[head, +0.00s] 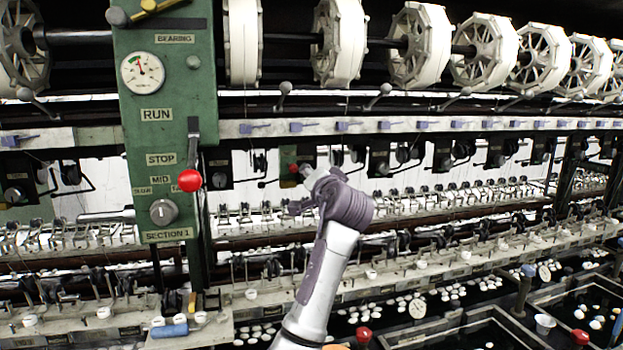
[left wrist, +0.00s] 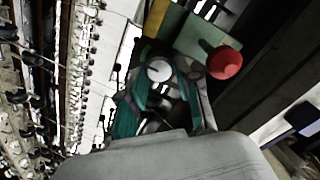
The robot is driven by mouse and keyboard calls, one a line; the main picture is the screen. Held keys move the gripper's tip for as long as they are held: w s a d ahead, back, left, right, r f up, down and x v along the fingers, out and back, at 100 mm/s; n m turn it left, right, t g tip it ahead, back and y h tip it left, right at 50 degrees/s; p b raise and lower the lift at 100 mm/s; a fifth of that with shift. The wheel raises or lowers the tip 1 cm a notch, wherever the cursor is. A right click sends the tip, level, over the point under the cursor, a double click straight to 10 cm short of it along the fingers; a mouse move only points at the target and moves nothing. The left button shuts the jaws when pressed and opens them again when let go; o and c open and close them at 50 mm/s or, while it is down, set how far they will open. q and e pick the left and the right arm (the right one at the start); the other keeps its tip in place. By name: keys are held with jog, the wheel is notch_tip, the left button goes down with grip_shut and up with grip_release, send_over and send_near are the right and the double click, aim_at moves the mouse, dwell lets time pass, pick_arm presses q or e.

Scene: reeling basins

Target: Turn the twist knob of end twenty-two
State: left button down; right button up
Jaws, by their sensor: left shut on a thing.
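My left gripper (head: 308,177) is in front of the dark strip of end units in the head view, its arm rising from the bottom middle. In the left wrist view my left gripper (left wrist: 158,88) has its teal fingers on either side of a round pale grey knob (left wrist: 158,70), shut on it. A small green plate (head: 287,156) with a red button lies just left of the gripper. No number for end twenty-two is readable. My right gripper is in neither view.
White reels (head: 340,42) run along the top. Thread guides (head: 480,195) line the ledge below. Dark basins (head: 455,330) with white cocoons lie at lower right.

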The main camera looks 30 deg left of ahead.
pick_arm(q)
jog(key=shift+f, duration=0.1)
jog(key=c, duration=0.8)
grip_release()
